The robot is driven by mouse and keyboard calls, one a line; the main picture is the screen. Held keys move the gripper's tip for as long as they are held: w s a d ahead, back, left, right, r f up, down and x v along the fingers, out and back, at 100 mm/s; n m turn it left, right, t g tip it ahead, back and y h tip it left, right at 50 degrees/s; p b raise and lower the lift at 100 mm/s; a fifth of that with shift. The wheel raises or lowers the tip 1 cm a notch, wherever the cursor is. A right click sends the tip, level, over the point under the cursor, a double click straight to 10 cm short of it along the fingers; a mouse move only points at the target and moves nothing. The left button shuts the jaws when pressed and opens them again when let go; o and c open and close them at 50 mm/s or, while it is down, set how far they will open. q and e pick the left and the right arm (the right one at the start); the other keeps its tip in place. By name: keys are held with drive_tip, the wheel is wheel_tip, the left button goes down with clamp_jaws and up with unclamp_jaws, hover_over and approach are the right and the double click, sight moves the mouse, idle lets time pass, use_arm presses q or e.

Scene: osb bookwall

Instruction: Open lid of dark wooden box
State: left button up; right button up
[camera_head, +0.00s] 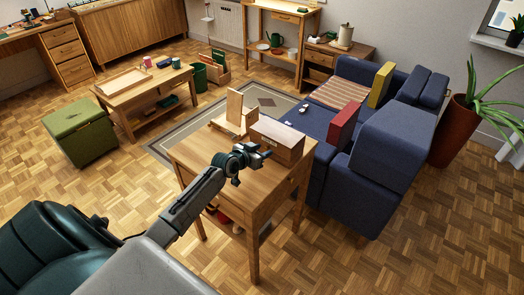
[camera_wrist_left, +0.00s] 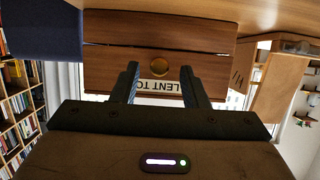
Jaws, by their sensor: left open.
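The dark wooden box (camera_head: 278,146) stands on the near wooden table (camera_head: 205,163), and its lid looks closed. In the left wrist view the box front (camera_wrist_left: 110,62) fills the upper middle, with a seam across it, a round brass-coloured knob (camera_wrist_left: 156,68) and a pale label reading "LENT TO" (camera_wrist_left: 160,87). My left gripper (camera_head: 266,151) is in front of the box in the head view. In the left wrist view its open fingers (camera_wrist_left: 160,82) point at the front on either side of the label, with nothing held. Whether they touch the box is unclear. My right gripper is not in view.
A light wooden piece with an upright board (camera_head: 234,112) stands on the table left of the box. A blue sofa (camera_head: 365,195) with a red cushion (camera_head: 343,122) is close on the right. The table's front-left top is clear.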

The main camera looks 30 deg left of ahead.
use_arm(q)
drive_tip(key=shift+w+f, duration=0.1)
drive_tip(key=shift+w, duration=0.15)
clamp_jaws()
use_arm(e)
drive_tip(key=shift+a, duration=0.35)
